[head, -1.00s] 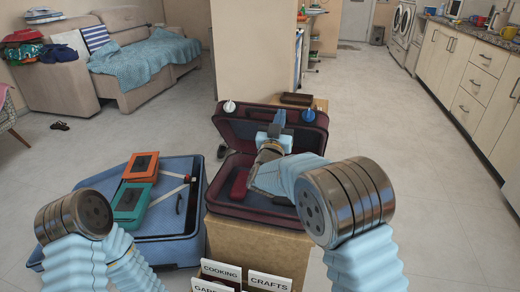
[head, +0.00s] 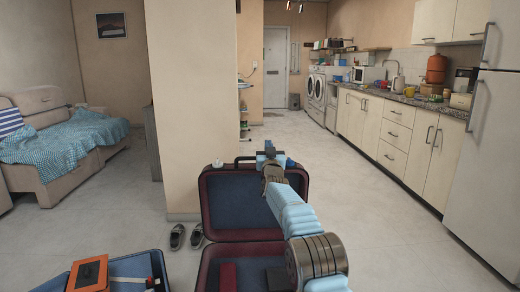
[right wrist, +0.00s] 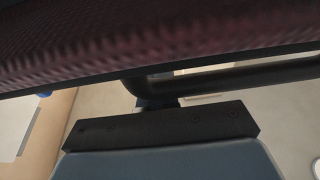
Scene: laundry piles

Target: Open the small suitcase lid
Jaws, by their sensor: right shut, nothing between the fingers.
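The small suitcase is dark red with a blue-grey lining. In the head view its lid (head: 233,208) stands up from the base (head: 208,264), nearly upright, with the inside facing me. The black handle (head: 245,159) is on the lid's top edge. My right gripper (head: 269,148) is shut and empty at the top edge, beside the handle; I cannot tell if it touches. The right wrist view shows the lid's textured outer side (right wrist: 130,45) and the black handle bar (right wrist: 245,77) close by. My left gripper is out of view.
A larger blue open suitcase (head: 128,268) with an orange item (head: 88,273) lies at the lower left. A wall pillar (head: 196,120) and shoes (head: 185,237) stand behind. Kitchen cabinets (head: 395,135) line the right. The floor between is clear.

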